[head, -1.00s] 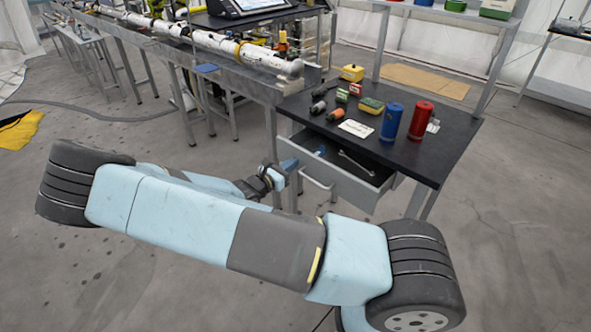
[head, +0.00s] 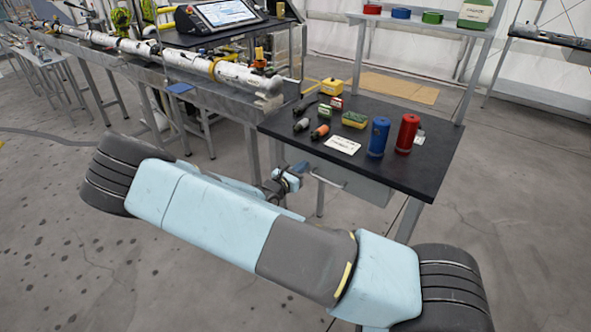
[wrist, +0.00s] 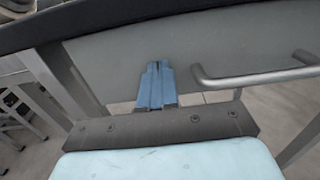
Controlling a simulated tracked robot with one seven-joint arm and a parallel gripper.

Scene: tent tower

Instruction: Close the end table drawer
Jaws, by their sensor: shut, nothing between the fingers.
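The end table (head: 425,163) has a black top and a grey drawer (head: 367,184) under its front edge. The drawer looks shut or nearly so; its inside does not show. In the wrist view, the grey drawer front (wrist: 118,72) fills the upper part, with a bar handle (wrist: 262,79) at the right. My gripper (wrist: 156,68) is shut and empty, its blue fingertips against or very close to the drawer front, left of the handle. In the head view, my gripper (head: 302,167) is small and partly hidden beside the drawer front.
A blue can (head: 378,137), a red can (head: 407,133), a card (head: 342,145) and several small items stand on the tabletop. A long bench with a white pipe (head: 190,62) runs to the left. Table legs stand close to my arm.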

